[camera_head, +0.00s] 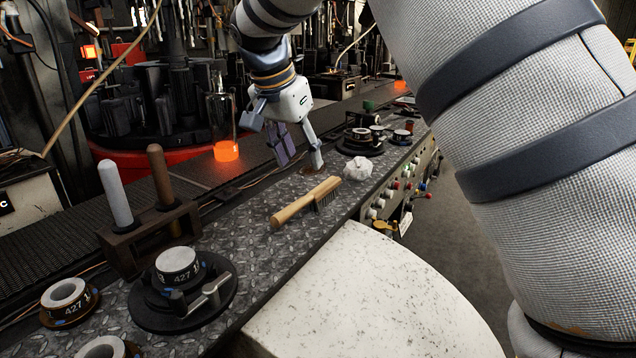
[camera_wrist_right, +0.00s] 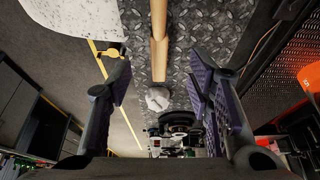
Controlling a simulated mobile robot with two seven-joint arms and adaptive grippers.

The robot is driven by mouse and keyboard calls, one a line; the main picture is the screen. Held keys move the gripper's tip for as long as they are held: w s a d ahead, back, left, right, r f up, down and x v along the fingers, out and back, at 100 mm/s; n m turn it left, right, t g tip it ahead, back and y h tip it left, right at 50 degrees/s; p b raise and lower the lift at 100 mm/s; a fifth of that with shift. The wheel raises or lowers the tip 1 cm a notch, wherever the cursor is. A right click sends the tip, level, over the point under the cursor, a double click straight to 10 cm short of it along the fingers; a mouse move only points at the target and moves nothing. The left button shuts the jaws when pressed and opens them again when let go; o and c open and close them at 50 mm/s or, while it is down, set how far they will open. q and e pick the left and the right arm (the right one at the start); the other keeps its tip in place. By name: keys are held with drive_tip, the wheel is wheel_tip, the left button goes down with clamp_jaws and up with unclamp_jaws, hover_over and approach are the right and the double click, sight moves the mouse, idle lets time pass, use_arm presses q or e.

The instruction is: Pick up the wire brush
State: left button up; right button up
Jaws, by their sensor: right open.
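The wire brush (camera_head: 306,203) lies on the diamond-plate bench, its pale wooden handle running diagonally and its dark bristles near the middle and far end. In the right wrist view its wooden handle (camera_wrist_right: 158,45) runs down from the top edge, in line with the gap between the fingers. My right gripper (camera_head: 303,160) is open and empty, above the bench just beyond the brush's far end. Its two dark-padded fingers (camera_wrist_right: 158,80) stand wide apart in the wrist view and do not visibly touch the brush. My left gripper is not in view.
A crumpled white lump (camera_head: 359,168) lies right of the brush's far end. A rack with two upright rods (camera_head: 115,195) and a round black mould with a ring (camera_head: 182,290) stand at the near left. A speckled white surface (camera_head: 360,305) adjoins the bench.

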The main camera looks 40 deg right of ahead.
hover_over(312, 193)
drive_tip(key=s+a, duration=0.1)
drive_tip(key=a, duration=0.1)
wheel_tip(312, 193, down, 5)
drive_tip(key=shift+s+a+f, duration=0.15)
drive_tip(key=x, duration=0.6)
drive_tip(key=shift+f+b, duration=0.1)
drive_tip(key=shift+b, duration=0.2)
clamp_jaws()
